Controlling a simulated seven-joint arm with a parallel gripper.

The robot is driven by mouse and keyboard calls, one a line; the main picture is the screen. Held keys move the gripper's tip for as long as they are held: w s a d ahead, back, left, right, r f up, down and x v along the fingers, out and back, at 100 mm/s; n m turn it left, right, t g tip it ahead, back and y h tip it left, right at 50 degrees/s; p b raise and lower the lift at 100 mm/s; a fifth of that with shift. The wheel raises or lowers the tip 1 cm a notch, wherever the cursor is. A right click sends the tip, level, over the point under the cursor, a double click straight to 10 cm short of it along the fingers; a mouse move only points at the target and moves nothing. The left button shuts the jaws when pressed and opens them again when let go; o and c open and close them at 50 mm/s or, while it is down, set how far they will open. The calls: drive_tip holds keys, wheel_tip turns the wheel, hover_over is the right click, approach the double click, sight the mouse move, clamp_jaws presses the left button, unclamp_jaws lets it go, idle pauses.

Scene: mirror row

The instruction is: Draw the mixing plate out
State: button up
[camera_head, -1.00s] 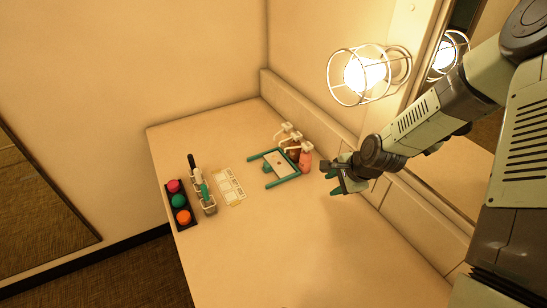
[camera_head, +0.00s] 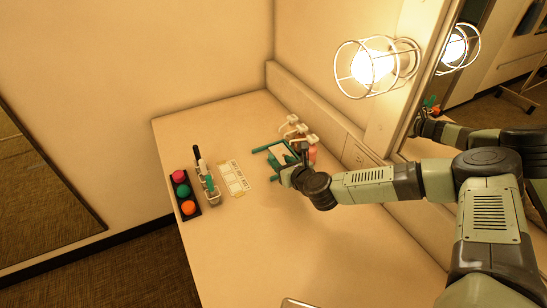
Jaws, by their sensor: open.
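The mixing plate (camera_head: 279,154) is a pale flat plate in a green frame-like holder (camera_head: 262,149) on the counter, in front of the pump bottles. Its right part is hidden behind my gripper. My gripper (camera_head: 291,168) is open, right at the holder's right side, with its fingers over or beside the plate. I cannot tell whether the fingers touch the plate or the holder.
Pump bottles (camera_head: 298,131) stand behind the holder, one pinkish, close to my gripper. To the left are a white sheet (camera_head: 234,177), a rack with upright tools (camera_head: 206,186) and a dark tray (camera_head: 190,213) of coloured pots. The counter's front is mostly clear.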

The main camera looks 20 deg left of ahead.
sight(271, 155)
drive_tip(key=x, duration=0.7)
clamp_jaws()
